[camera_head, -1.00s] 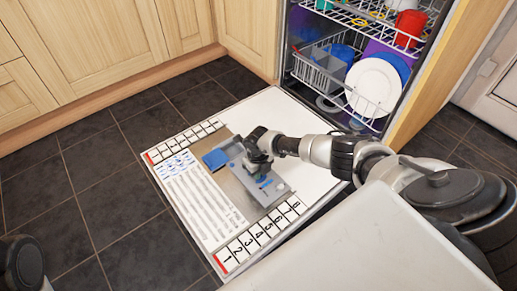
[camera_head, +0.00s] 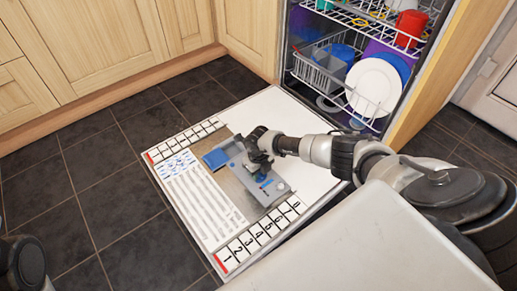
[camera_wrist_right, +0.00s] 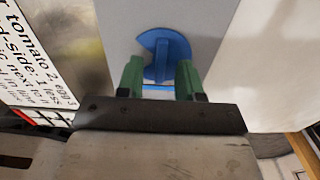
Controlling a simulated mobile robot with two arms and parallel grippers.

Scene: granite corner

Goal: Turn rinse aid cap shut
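The rinse aid cap (camera_wrist_right: 165,52) is a round blue disc with a raised grip ridge, set in a grey dispenser panel. In the right wrist view it lies just ahead of my right gripper (camera_wrist_right: 160,78). The two green fingertips are apart, one on each side of the ridge's line. I cannot tell whether they touch the cap. In the head view my right gripper (camera_head: 259,166) is over the grey dispenser (camera_head: 272,192) on the lowered dishwasher door, and hides part of it. My left gripper is not seen.
The white door (camera_head: 288,118) lies open, with printed labels along its left side. A blue flap (camera_head: 216,158) stands by the dispenser. The dishwasher racks (camera_head: 335,75) behind hold a white plate (camera_head: 374,85) and a red cup (camera_head: 410,26). Dark floor tiles lie left.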

